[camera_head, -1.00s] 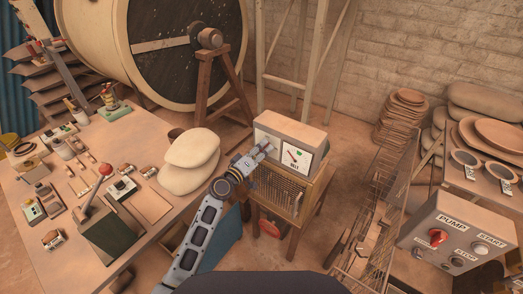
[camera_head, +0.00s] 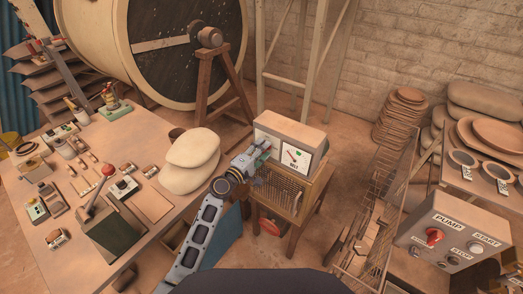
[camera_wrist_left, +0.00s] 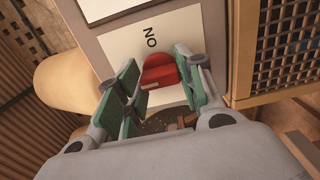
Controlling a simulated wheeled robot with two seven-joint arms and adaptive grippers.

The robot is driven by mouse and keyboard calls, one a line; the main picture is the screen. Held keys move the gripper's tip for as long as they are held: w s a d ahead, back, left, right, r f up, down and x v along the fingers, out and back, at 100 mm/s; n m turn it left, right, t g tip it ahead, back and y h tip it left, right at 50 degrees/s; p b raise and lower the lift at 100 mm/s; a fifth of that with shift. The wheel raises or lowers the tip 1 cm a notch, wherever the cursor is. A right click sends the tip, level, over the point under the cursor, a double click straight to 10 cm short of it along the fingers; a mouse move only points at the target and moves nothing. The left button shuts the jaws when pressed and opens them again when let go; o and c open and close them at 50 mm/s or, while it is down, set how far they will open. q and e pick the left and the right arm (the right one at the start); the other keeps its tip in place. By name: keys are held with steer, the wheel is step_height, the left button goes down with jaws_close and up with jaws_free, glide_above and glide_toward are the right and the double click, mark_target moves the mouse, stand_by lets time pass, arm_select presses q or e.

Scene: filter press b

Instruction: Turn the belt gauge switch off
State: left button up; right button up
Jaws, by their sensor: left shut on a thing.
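The belt gauge box (camera_head: 295,130) is a pale box on a small wooden cabinet. Its white dial with a needle and a green mark faces me on the right of its front. My left gripper (camera_head: 264,154) is at the left part of that front and hides the switch in the head view. In the left wrist view, the red switch knob (camera_wrist_left: 160,72) sits between the green-padded fingers of my left gripper (camera_wrist_left: 157,68), which is shut on it. The word ON is on the white plate (camera_wrist_left: 135,35) beside the knob. My right gripper is not in view.
The wooden cabinet (camera_head: 298,190) has a mesh front. A workbench (camera_head: 150,205) with small parts and two pale sacks (camera_head: 190,160) is on the left. A pump control box (camera_head: 430,215) and a wire rack (camera_head: 375,225) stand on the right.

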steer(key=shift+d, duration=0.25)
arm_select(q)
steer(key=o, duration=1)
steer(key=v, duration=1.2)
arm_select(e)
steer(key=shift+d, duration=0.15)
arm_select(q)
steer(key=shift+m, duration=0.3)
